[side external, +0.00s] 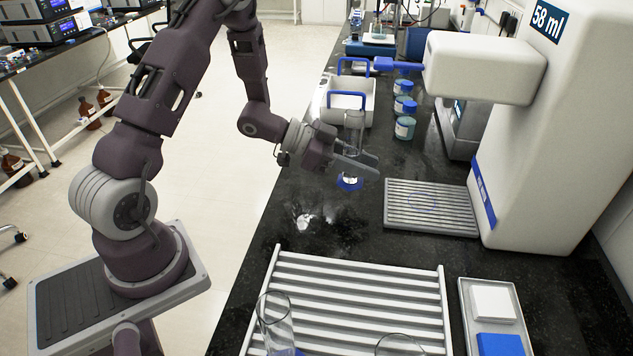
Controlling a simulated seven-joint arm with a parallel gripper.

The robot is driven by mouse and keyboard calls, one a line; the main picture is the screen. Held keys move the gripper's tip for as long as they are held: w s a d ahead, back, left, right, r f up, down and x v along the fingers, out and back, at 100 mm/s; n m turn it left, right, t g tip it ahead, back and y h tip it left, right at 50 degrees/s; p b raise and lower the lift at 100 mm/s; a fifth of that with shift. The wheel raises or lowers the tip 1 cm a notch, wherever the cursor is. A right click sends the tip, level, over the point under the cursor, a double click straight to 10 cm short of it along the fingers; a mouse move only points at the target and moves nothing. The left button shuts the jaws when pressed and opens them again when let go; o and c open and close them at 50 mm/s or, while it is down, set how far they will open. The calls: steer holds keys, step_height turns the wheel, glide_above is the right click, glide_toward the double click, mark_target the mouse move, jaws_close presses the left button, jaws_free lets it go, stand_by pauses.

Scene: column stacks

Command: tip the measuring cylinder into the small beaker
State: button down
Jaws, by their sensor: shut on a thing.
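The measuring cylinder (354,122) is a clear glass tube with a blue foot (349,184). It stands upright in my gripper (357,162), which is shut around its lower half. I cannot tell whether its foot touches the black counter or hangs just above it. Any liquid in it is too small to make out. At the bottom edge a round glass rim (400,345) shows, cut off by the frame; it may be the small beaker, but I cannot be sure.
A white dispenser (555,130) reading "58 ml" stands at right, with a grooved drip tray (431,207) before it. A slatted rack (350,290) bears another glass vessel (274,318). Behind are blue-lidded jars (405,122) and a white carrier with blue handles (325,108). A white tray (493,318) lies front right.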

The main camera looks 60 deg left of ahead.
mark_target(352, 180)
steer(key=f+m+g+h, duration=0.1)
steer(key=m, duration=0.1)
steer(key=s+f+m+g+h, duration=0.1)
steer(key=g, duration=0.1)
steer(key=s+a+f+m+g+h, duration=0.1)
steer(key=f+m+g, duration=0.1)
steer(key=shift+s+a+m+h, duration=0.1)
steer(key=shift+m+h, duration=0.2)
steer(key=shift+h, duration=0.1)
steer(key=shift+r, duration=0.1)
